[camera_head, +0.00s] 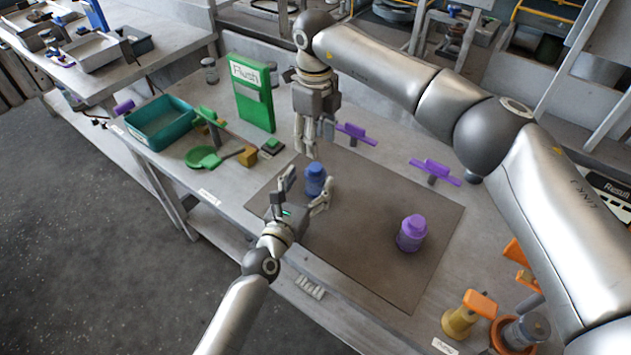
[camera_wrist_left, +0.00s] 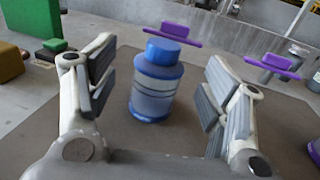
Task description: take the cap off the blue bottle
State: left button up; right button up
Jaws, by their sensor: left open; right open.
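The blue bottle (camera_head: 315,184) stands upright on the brown mat (camera_head: 365,215), with its darker blue cap (camera_head: 315,168) on top. In the left wrist view the bottle body (camera_wrist_left: 154,88) has a pale band, and the cap (camera_wrist_left: 163,50) sits on it. My left gripper (camera_head: 303,195) is open, with its fingers on either side of the bottle and a gap on each side; it also shows in the left wrist view (camera_wrist_left: 155,90). My right gripper (camera_head: 307,150) is open and points down, above and behind the bottle, empty.
A purple bottle (camera_head: 411,233) stands on the mat to the right. A green box (camera_head: 251,93), a teal tray (camera_head: 160,121) and a green dish (camera_head: 203,157) are behind and left. Purple-handled items (camera_head: 434,171) line the back. Orange and yellow items (camera_head: 468,313) are at the right.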

aim_at(313, 175)
pick_arm(q)
jog(key=shift+x, duration=1.9)
jog(key=c, duration=1.4)
jog(key=o, duration=1.4)
